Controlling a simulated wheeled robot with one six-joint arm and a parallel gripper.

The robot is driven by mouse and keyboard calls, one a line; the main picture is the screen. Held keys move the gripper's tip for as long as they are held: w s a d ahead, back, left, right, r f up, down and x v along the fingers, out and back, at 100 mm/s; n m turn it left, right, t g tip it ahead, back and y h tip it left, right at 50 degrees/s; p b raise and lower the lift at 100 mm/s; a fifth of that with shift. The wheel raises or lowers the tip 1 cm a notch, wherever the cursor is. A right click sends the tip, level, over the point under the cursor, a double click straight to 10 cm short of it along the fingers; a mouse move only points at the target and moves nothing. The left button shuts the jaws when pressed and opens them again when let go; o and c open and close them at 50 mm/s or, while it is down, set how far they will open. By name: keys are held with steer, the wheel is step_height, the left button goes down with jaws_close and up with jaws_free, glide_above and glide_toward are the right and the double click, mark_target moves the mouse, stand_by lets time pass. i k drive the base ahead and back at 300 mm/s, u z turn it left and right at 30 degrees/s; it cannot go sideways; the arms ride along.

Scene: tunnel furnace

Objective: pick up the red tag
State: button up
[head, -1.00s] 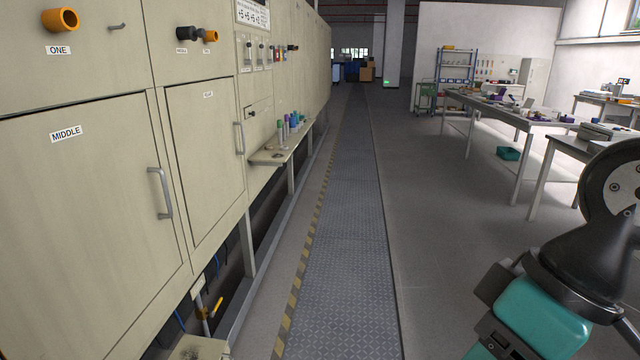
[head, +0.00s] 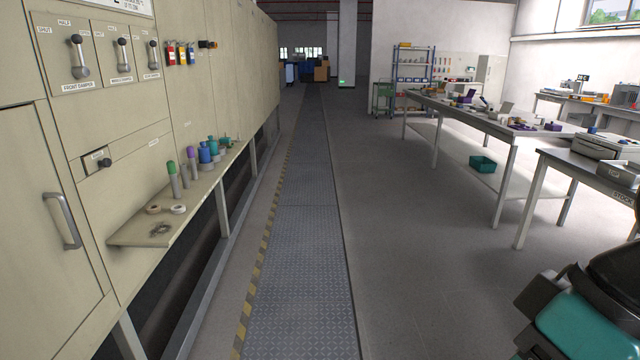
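A small red tag (head: 171,53) hangs on the beige furnace panel at the upper left in the head view, beside a yellow tag (head: 181,54) and a blue tag (head: 191,54). It is upright and some way ahead of me. Part of my arm, black and teal, shows at the lower right edge, far from the tag. My gripper's fingers are not in view.
A shelf (head: 125,237) juts from the furnace below the tags, with several bottles and rolls on it. Damper levers (head: 78,57) are left of the tags. The plated floor strip ahead is clear. Tables (head: 560,158) stand at right.

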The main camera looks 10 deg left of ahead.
mark_target(171, 53)
steer(key=u, duration=0.15)
steer(key=i, duration=2.1)
steer(key=u, duration=0.85)
steer(key=i, duration=1.85)
steer(key=u, duration=0.5)
